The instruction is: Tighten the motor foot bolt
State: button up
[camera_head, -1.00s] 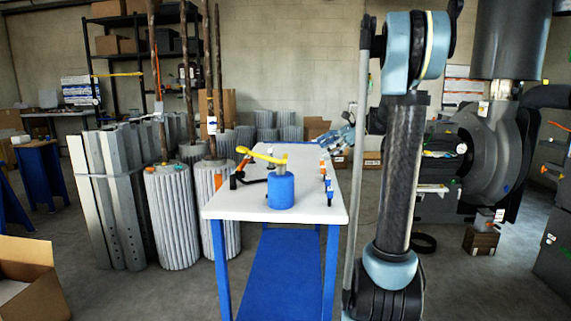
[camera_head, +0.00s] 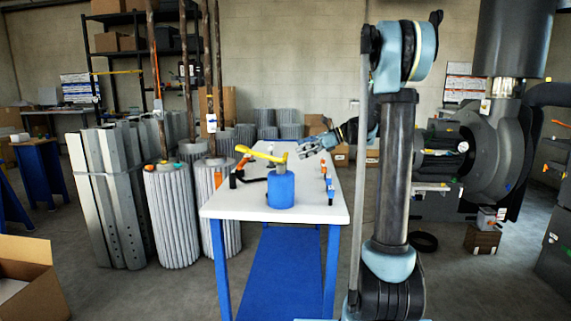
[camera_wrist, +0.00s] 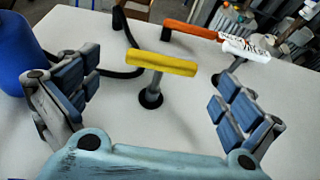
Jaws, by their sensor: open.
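My gripper (camera_head: 310,146) is over the back right part of the white worktable (camera_head: 300,213), pointing left. In the wrist view my gripper (camera_wrist: 155,84) has its fingers spread wide and empty. A tool with a yellow handle (camera_wrist: 163,63) stands upright on a thin post with a round black base, between and beyond the fingers, touching neither. A yellow handle (camera_head: 262,155) also shows in the head view behind the blue container's top. The dark motor (camera_head: 440,155) sits on the grey blower (camera_head: 488,150) at right. I cannot make out its foot bolt.
A blue container (camera_head: 281,190) stands on the table; it is at the wrist view's left edge (camera_wrist: 14,55). Orange (camera_wrist: 192,30) and white (camera_wrist: 246,49) tool handles stand beyond the yellow one. Ribbed grey columns (camera_head: 171,215) stand left of the table.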

aim_at(285, 154)
jog(key=shift+w+f+x, duration=0.1)
jog(key=shift+w+x, duration=0.05)
jog(key=shift+x, duration=1.6)
jog(key=shift+w+f+x, duration=0.15)
jog(key=shift+x, duration=1.6)
jog(key=shift+d, duration=0.15)
jog(key=c, duration=1.1)
